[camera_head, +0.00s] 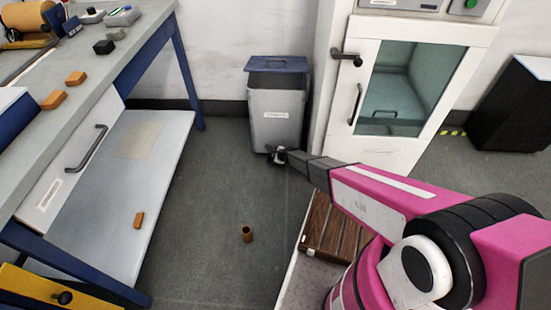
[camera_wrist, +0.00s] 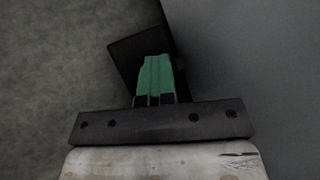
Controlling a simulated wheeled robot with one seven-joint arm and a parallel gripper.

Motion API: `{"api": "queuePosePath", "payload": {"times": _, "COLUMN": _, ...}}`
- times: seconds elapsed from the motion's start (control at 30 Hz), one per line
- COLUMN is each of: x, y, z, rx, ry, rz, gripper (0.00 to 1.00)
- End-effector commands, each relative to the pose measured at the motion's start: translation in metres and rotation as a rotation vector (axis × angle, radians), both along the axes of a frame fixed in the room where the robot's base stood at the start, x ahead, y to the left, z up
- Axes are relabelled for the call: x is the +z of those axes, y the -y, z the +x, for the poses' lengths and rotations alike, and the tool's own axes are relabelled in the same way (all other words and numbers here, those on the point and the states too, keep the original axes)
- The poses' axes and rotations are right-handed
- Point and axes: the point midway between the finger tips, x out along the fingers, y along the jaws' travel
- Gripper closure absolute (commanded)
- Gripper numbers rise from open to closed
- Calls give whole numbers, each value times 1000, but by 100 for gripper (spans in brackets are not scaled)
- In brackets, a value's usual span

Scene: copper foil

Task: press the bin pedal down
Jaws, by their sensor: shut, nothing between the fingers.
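My gripper (camera_head: 279,155) is at the foot of the bin's front, shut and empty. In the wrist view my green fingertips (camera_wrist: 156,62) are together, over a black plate (camera_wrist: 126,48) that looks like the pedal. The plate sticks out beside the bin's grey side, and the fingers cover part of it. I cannot tell whether they touch it or whether it is pressed.
A white cabinet (camera_head: 400,90) with a glass door stands right of the bin. A workbench (camera_head: 70,75) with a lower shelf (camera_head: 125,180) is on the left. A small brown cup (camera_head: 247,234) stands on the open floor. A black box (camera_head: 505,105) is at far right.

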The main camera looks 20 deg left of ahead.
Motion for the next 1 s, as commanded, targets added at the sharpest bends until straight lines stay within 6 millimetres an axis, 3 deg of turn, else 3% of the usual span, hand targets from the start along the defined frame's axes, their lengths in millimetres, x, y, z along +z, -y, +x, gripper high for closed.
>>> {"api": "queuePosePath", "payload": {"times": 1.0, "x": -14, "y": 0, "z": 2, "rx": -1, "ry": 2, "rz": -4, "gripper": 100}}
